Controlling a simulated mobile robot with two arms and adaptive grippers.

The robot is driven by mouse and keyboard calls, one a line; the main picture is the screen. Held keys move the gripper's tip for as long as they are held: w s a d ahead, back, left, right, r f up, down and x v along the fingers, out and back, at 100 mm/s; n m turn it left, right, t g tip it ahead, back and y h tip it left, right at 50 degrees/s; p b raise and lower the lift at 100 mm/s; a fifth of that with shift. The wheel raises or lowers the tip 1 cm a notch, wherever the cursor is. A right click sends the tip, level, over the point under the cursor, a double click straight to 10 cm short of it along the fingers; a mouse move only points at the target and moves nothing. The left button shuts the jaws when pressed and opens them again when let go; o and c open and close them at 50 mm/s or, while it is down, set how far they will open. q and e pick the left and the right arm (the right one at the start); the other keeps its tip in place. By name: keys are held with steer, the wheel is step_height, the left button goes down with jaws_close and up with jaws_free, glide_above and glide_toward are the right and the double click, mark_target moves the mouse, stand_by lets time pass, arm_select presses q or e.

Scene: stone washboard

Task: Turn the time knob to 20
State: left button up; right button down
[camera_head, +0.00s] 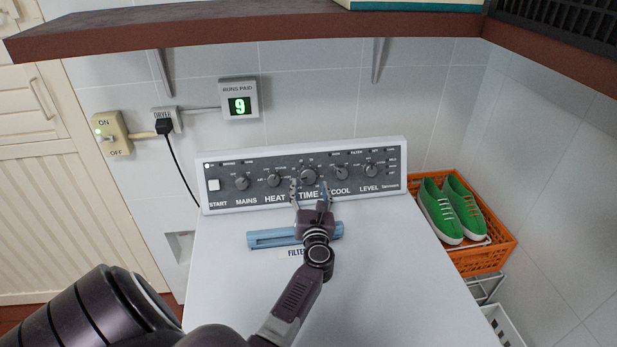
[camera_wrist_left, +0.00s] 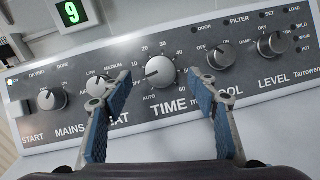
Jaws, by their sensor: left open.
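The time knob (camera_head: 308,176) is a round grey dial in the middle of the dryer's dark control panel, above the word TIME. In the left wrist view the time knob (camera_wrist_left: 160,71) is ringed by numbers from 10 to 60 and AUTO. Its pointer seems to face left, between AUTO and 10. My left gripper (camera_head: 310,188) is open in front of it. In the left wrist view the blue-padded fingers of my left gripper (camera_wrist_left: 163,80) stand on either side of the knob, with gaps. My right gripper is not in view.
Other knobs flank it, including the heat knob (camera_wrist_left: 98,86) and the cool knob (camera_wrist_left: 221,57). A blue filter handle (camera_head: 270,238) lies on the white dryer top (camera_head: 400,280). An orange crate (camera_head: 485,258) with green shoes stands right. A wooden shelf (camera_head: 250,32) overhangs the back.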

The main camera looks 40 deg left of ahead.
mark_target(308, 177)
arm_select(q)
steer(key=x, duration=0.3)
steer(key=shift+w+a+f, duration=0.1)
steer(key=shift+w+a, duration=0.1)
steer(key=shift+w, duration=0.05)
steer(key=shift+w+a, duration=0.25)
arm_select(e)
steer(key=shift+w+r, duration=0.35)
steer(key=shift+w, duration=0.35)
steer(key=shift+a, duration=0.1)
arm_select(q)
steer(key=c, duration=1.2)
steer(key=shift+o, duration=0.2)
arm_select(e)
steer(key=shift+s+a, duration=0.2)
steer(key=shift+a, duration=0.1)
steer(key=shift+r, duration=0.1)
